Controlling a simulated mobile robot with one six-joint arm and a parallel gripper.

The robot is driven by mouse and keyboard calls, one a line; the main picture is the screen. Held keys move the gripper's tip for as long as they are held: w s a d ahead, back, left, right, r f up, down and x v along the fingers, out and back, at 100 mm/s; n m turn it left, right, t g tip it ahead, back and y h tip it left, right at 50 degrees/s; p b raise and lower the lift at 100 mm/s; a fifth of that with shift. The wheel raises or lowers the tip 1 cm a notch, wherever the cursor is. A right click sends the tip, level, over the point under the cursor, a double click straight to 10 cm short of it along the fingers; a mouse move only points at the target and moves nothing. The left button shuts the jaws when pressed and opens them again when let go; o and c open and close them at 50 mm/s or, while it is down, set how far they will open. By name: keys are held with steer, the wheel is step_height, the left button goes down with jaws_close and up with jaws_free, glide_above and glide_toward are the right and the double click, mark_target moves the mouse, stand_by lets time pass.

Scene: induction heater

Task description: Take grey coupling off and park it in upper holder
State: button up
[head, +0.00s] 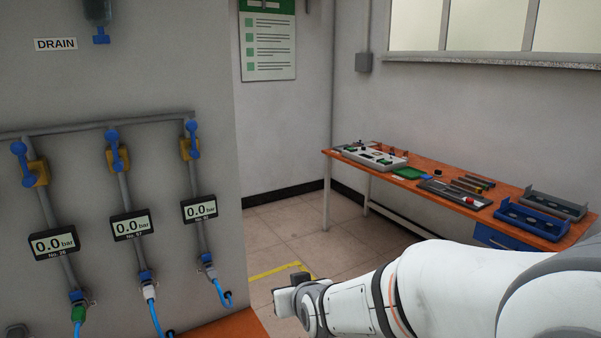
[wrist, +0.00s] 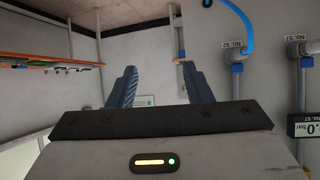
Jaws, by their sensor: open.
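The grey coupling (head: 209,271) sits at the lower end of the rightmost panel pipe in the head view, with a blue hose below it. In the wrist view, a grey fitting (wrist: 237,57) with a blue hose beside it stands right of my fingers; I cannot tell if it is the same coupling. My gripper (wrist: 160,84) is open and empty, its two dark blue fingers apart from any fitting. In the head view my wrist is right of the coupling, and the fingers cannot be made out. I cannot identify the upper holder in either view.
A green coupling (head: 78,312) and a white coupling (head: 149,292) hang from the other pipes. Pressure gauges (head: 199,209) and blue valve handles (head: 192,139) project from the panel. A workbench (head: 430,190) with tools stands along the far wall. Floor between is clear.

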steer(key=w+a+f+n+t+y+b, duration=0.1)
steer(key=w+a+f+t+y+b, duration=0.15)
steer(key=a, duration=0.55)
steer(key=n+t+y, duration=0.2)
steer(key=y, duration=0.1)
glide_toward(216, 282)
steer(key=x, duration=0.3)
steer(key=shift+r+b, duration=0.2)
steer(key=shift+b, duration=0.1)
steer(key=p+x, duration=0.1)
steer(key=x, duration=0.6)
steer(key=shift+w+a+f, duration=0.1)
steer(key=shift+f, duration=0.05)
steer(key=shift+b+x, duration=0.35)
steer(key=shift+x, duration=0.5)
steer(key=shift+b, duration=1.2)
